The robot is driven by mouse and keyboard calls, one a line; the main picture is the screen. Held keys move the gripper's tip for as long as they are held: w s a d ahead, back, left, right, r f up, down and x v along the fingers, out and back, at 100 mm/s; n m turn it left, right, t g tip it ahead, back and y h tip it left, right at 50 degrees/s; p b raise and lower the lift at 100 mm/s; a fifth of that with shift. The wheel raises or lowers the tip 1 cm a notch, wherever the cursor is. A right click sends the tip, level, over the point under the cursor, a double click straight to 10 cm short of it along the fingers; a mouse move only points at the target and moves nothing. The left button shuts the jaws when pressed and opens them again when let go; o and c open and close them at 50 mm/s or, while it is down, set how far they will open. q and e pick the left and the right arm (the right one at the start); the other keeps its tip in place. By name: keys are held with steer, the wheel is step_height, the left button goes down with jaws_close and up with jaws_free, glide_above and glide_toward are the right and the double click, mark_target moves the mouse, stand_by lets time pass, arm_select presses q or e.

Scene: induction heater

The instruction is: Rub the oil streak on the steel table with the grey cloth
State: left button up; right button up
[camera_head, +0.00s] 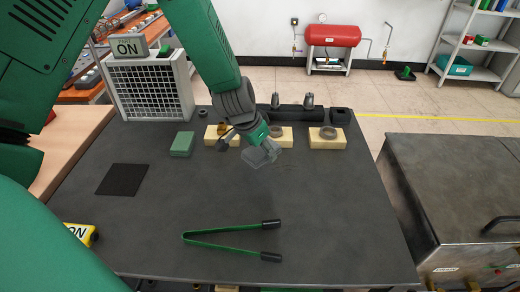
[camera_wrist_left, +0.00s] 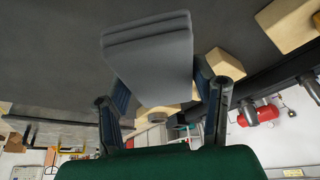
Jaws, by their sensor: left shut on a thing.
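The grey cloth (camera_head: 258,157) is a folded pad held by my left gripper (camera_head: 265,147) above the back middle of the steel table (camera_head: 190,205). In the left wrist view the cloth (camera_wrist_left: 150,55) shows as stacked grey layers between the two fingers of the left gripper (camera_wrist_left: 160,82), which is shut on it. I cannot tell whether the cloth touches the table. I cannot make out the oil streak on the dark tabletop; the arm and cloth hide part of it. My right gripper is not in view.
Pale blocks with rings (camera_head: 327,137) line the back edge. A green block (camera_head: 183,143) and dark square mat (camera_head: 122,179) lie left. Green tongs (camera_head: 235,241) lie in front. A white grilled unit (camera_head: 150,90) stands back left. The table's right-centre is clear.

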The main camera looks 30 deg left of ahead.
arm_select(q)
steer(key=shift+d+r+p, duration=0.1)
steer(key=shift+r+p, duration=0.45)
steer(key=shift+r, duration=0.45)
steer(key=shift+a+f, duration=0.2)
steer(key=shift+a, duration=0.3)
steer(key=shift+d+r, duration=0.1)
steer(key=shift+d, duration=0.3)
